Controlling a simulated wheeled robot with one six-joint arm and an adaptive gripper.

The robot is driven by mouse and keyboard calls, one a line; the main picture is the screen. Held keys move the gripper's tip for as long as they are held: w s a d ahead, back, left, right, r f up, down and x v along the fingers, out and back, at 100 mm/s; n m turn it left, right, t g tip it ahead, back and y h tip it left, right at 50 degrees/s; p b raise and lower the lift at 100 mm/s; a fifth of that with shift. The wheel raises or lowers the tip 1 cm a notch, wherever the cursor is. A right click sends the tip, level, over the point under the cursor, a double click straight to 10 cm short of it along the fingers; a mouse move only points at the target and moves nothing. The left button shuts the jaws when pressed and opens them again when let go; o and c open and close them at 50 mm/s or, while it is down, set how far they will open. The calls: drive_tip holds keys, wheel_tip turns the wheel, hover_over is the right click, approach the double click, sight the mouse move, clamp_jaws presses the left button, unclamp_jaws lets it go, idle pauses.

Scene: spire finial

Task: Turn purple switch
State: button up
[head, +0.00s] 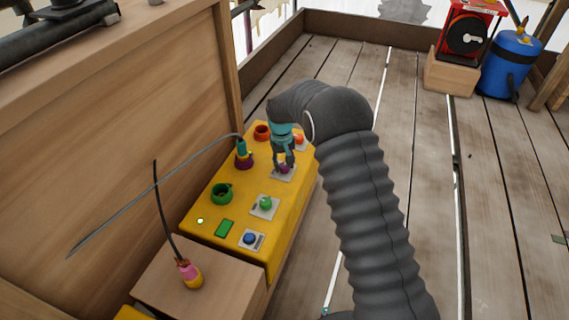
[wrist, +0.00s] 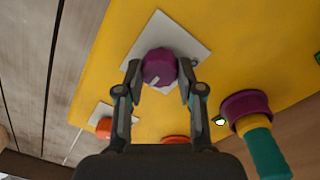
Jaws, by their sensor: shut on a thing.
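The purple switch (wrist: 160,68) is a faceted knob on a pale square plate (wrist: 188,33), set on a yellow panel. In the wrist view my gripper (wrist: 160,76) has one finger on each side of the knob, shut on it. A light mark shows on the knob's face. In the head view my gripper (head: 284,162) reaches down onto the purple switch (head: 284,169), which is partly hidden by the fingers.
The yellow panel (head: 228,246) also carries a green knob (head: 265,203), a blue button (head: 250,239), a green socket (head: 222,193), an orange socket (head: 262,131) and an orange knob (head: 299,139). A teal plug (head: 241,147) with a grey cable sits in a purple socket beside my gripper. A wooden wall stands left.

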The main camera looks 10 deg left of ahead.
sight(282, 166)
drive_tip(key=shift+s+f, duration=0.1)
drive_tip(key=o, duration=1.1)
drive_tip(key=shift+o, duration=0.2)
wheel_tip(282, 166, up, 12)
drive_tip(key=shift+a, duration=0.25)
